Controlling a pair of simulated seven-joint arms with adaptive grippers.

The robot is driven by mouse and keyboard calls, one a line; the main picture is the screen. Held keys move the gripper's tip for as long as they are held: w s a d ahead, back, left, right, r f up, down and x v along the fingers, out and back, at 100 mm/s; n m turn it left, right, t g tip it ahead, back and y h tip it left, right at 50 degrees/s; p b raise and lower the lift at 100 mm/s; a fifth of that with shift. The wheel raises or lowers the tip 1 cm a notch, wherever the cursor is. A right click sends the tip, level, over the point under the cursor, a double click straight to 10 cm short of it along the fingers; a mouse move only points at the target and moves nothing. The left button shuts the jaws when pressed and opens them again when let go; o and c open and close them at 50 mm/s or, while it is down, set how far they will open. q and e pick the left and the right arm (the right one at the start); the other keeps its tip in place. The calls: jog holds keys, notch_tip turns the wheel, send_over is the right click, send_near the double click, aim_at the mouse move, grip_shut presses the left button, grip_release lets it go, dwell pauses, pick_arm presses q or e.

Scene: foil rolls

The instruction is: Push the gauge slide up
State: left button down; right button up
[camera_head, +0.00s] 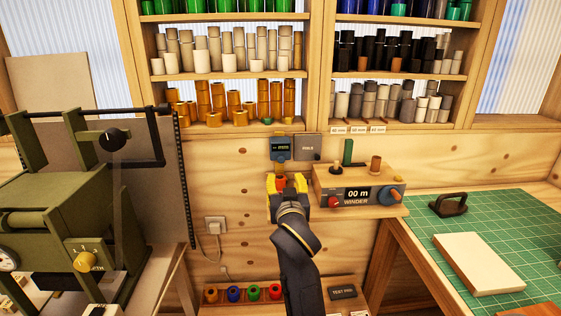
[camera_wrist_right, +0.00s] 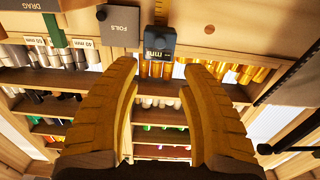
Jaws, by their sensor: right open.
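The gauge (camera_head: 281,148) is a small dark blue-grey box with a display, mounted on the wooden back wall under the shelf. A yellow scale strip (camera_wrist_right: 162,14) runs from it in the right wrist view, where the gauge body (camera_wrist_right: 160,43) reads "mm" and appears upside down. My right gripper (camera_head: 287,181) is just below the gauge in the head view, with its yellow fingers spread. In the right wrist view its fingertips (camera_wrist_right: 160,68) stand apart, the gauge showing beyond and between them. Contact is not visible. My left gripper is out of view.
The grey FOILS plate (camera_head: 308,147) is right beside the gauge. The winder (camera_head: 356,187) juts out to the right of my gripper. Shelves of foil rolls (camera_head: 236,97) rise above. A green machine (camera_head: 60,200) stands left, and a green cutting mat (camera_head: 500,225) lies right.

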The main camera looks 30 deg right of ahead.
aim_at(282, 161)
jog(key=x, duration=1.4)
jog(key=shift+a, duration=0.1)
jog(key=shift+s, duration=0.1)
jog(key=shift+c, duration=0.4)
grip_shut()
